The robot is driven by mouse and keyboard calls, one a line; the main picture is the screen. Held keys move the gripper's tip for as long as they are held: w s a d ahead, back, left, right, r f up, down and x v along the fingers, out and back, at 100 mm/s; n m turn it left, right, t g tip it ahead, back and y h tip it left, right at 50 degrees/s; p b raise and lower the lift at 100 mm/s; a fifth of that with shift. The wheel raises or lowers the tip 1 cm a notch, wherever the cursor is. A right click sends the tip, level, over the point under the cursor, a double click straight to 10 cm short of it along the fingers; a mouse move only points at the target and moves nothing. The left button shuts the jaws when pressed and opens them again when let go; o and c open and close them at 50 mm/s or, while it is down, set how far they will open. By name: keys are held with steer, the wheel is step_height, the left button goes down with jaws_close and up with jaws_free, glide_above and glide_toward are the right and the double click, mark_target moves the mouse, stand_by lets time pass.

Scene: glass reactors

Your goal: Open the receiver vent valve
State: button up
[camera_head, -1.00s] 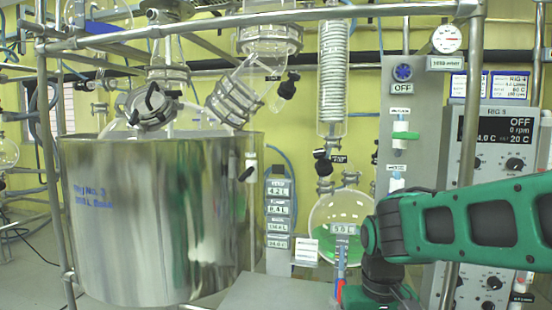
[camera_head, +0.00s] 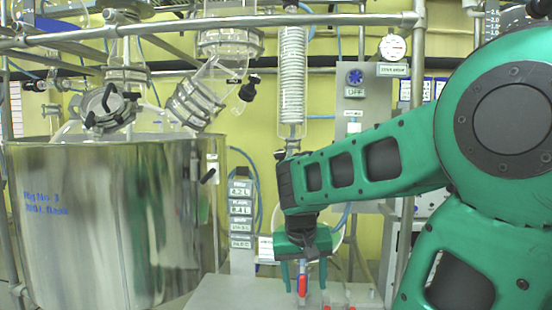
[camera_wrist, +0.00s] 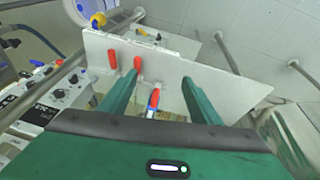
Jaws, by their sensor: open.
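My gripper (camera_head: 303,288) points down over the grey panel (camera_head: 235,291) at the front, with its two green fingers apart. A red-tipped valve handle (camera_head: 302,284) shows between the fingers. In the wrist view, the same handle (camera_wrist: 154,98), red with a blue and white lower part, lies between the open fingers (camera_wrist: 161,80) and appears apart from both. Two more red handles (camera_wrist: 112,60) (camera_wrist: 137,64) stand beyond the left finger. No label shows which is the receiver vent valve. The round receiver flask is mostly hidden behind my arm.
A large steel vessel (camera_head: 110,225) fills the left. A metal frame post (camera_head: 412,120) stands behind my arm. A control box (camera_wrist: 45,108) with knobs is at the left of the wrist view. A column of labels (camera_head: 241,215) stands near the vessel.

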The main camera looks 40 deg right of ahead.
steer(key=w+d+r+m+t+h, duration=0.1)
steer(key=w+d+r+m+h, duration=0.15)
steer(key=w+d+r, duration=0.5)
steer(key=m+h, duration=0.5)
steer(key=h, duration=0.7)
glide_toward(277, 154)
steer(key=shift+t, duration=0.4)
steer(key=d, duration=0.3)
steer(key=w+d, duration=0.1)
steer(key=d, duration=0.7)
steer(key=shift+w+d+f, duration=0.15)
steer(key=shift+w, duration=0.1)
steer(key=c, duration=1.1)
steer(key=shift+o, duration=0.2)
